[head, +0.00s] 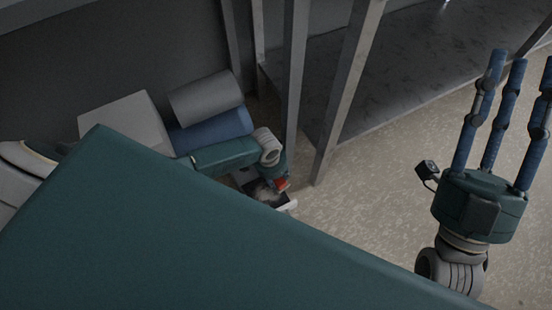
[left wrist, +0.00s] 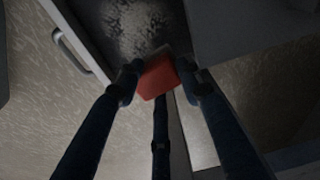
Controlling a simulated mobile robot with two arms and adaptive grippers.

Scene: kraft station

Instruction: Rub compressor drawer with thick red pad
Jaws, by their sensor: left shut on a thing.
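The thick red pad (left wrist: 158,80) is held between the fingertips of my left gripper (left wrist: 160,82) in the left wrist view. In the left wrist view the drawer (left wrist: 125,25) has a pale front edge and a handle. The pad overlaps its inside; I cannot tell whether they touch. My right gripper (head: 490,120) is raised, empty, with fingers spread.
Grey metal posts (head: 294,80) stand right beside the drawer and my left arm. A dark shelf or bench surface (head: 400,65) lies beyond them. A light grey box (head: 125,120) is at the left. The speckled floor (head: 350,205) is clear between the posts and my right gripper.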

